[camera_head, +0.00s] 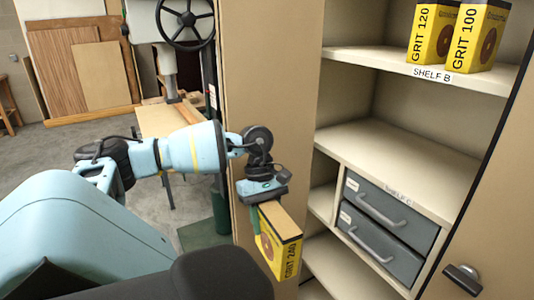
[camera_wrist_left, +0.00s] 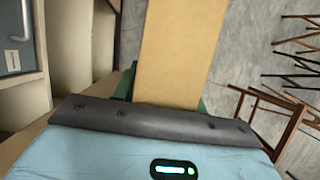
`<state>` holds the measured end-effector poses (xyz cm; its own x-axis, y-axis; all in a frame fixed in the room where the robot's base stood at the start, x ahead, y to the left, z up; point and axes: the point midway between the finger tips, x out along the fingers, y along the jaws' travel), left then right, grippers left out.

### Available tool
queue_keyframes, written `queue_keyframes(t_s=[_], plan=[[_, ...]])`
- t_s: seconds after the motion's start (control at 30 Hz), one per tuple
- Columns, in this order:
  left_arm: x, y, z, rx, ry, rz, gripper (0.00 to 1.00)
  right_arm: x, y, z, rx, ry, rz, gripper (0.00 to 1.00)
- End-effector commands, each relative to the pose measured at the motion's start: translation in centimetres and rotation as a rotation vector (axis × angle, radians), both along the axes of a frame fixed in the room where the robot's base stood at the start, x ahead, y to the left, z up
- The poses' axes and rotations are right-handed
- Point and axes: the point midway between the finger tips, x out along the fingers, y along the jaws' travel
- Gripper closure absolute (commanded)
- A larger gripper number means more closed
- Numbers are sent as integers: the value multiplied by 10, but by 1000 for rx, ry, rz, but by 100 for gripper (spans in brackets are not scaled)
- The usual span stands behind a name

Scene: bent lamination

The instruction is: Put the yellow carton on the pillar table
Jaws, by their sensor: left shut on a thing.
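The yellow carton (camera_head: 280,245), marked GRIT 240, hangs from my left gripper (camera_head: 267,215) in front of the cabinet. The green fingers are shut on its upper part. In the left wrist view the carton's plain tan side (camera_wrist_left: 180,50) runs between the green fingers (camera_wrist_left: 165,95). No table in view is clearly the pillar table; a wood-topped table (camera_head: 168,120) stands by a machine with a hand wheel at the back left. My right gripper is not in view.
An open cabinet stands at the right, with two more yellow cartons (camera_head: 452,35) on shelf B (camera_head: 400,62), an empty shelf C (camera_head: 420,160) and grey drawers (camera_head: 385,225) below. A cabinet door panel (camera_head: 270,110) stands behind my left gripper. Wood boards (camera_head: 85,75) lean at the far left.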

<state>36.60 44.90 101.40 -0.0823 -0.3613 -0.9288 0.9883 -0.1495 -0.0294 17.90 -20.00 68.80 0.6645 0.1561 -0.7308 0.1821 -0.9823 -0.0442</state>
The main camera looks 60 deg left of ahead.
Motion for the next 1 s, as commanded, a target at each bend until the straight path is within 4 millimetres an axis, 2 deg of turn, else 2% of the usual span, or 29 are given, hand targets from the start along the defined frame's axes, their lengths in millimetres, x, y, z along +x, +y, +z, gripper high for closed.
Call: queue_keyframes(t_s=[0.03,0.1,0.3,0.4,0.6,0.7,0.8,1.0], plan=[[0,-16,-19,-18,1,-95,89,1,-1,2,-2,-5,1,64],[-2,-35,-44,-28,2,-229,89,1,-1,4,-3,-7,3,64],[-5,-99,-101,-47,0,-619,89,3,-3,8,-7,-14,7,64],[-8,-135,-122,-51,-1,-826,89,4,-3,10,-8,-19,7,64],[-16,-199,-149,-46,-8,-1195,89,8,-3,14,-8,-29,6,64],[-19,-219,-155,-41,-10,-1319,89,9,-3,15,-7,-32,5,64],[-21,-230,-158,-36,-10,-1391,89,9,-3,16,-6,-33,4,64],[-22,-234,-161,-34,-10,-1424,89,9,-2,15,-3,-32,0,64]])
